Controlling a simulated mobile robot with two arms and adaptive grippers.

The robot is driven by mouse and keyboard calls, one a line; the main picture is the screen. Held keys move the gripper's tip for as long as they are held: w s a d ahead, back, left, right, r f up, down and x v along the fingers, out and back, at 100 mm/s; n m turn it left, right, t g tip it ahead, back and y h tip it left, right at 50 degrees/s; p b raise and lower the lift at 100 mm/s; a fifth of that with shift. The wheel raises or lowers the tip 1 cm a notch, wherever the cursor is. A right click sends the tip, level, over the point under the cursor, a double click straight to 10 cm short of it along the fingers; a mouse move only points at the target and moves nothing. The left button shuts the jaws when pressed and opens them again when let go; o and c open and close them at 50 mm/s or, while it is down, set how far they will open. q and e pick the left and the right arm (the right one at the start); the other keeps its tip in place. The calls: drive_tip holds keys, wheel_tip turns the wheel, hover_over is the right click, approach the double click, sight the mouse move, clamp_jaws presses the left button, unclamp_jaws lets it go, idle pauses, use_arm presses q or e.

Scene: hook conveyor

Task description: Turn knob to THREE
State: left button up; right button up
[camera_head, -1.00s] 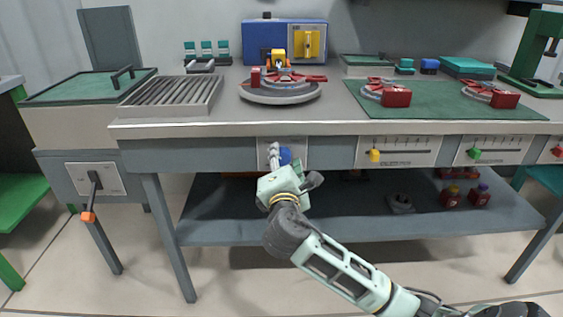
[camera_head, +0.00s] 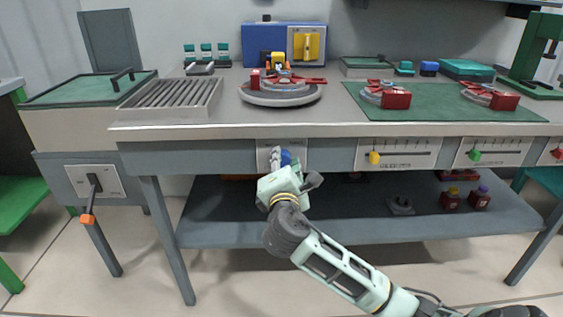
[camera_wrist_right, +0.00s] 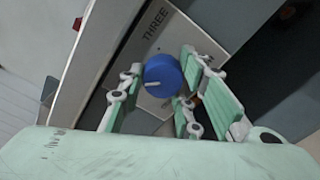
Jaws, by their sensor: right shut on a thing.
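The round blue knob (camera_wrist_right: 163,75) sits on a pale panel (camera_wrist_right: 140,47) with the word THREE printed above it in the right wrist view. A white line on the knob points left there, away from the word. My right gripper (camera_wrist_right: 156,92) is shut on the knob, with green-padded fingers on both sides of it. In the head view the gripper (camera_head: 284,167) reaches the panel on the bench front, and only part of the blue knob (camera_head: 286,157) shows past the fingers. Other markings on the panel are hidden or too small to read. My left gripper is out of view.
The bench edge (camera_head: 330,128) runs just above the panel. Slider panels (camera_head: 398,154) with yellow and green knobs are to the right. An orange-tipped lever (camera_head: 87,218) is on the left. A lower shelf (camera_head: 340,222) lies behind my right arm.

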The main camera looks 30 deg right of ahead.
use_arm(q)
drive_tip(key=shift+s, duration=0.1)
use_arm(e)
drive_tip(key=shift+r, duration=0.2)
drive_tip(key=m+p, duration=0.1)
drive_tip(key=m, duration=0.8)
drive_tip(key=shift+s+d+r+p, duration=0.1)
drive_tip(key=shift+d+r+p, duration=0.1)
drive_tip(key=shift+p, duration=0.15)
drive_tip(key=m, duration=0.5)
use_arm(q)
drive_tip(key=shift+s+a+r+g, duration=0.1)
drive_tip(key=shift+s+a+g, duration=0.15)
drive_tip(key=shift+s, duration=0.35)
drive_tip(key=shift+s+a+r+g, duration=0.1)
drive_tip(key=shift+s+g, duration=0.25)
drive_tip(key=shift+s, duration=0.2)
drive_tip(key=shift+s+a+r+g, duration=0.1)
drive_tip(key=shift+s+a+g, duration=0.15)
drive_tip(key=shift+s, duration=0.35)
use_arm(e)
drive_tip(key=shift+s+d+f+m, duration=0.1)
drive_tip(key=shift+m, duration=0.8)
drive_tip(key=shift+d+f+m, duration=0.1)
drive_tip(key=shift+m, duration=0.8)
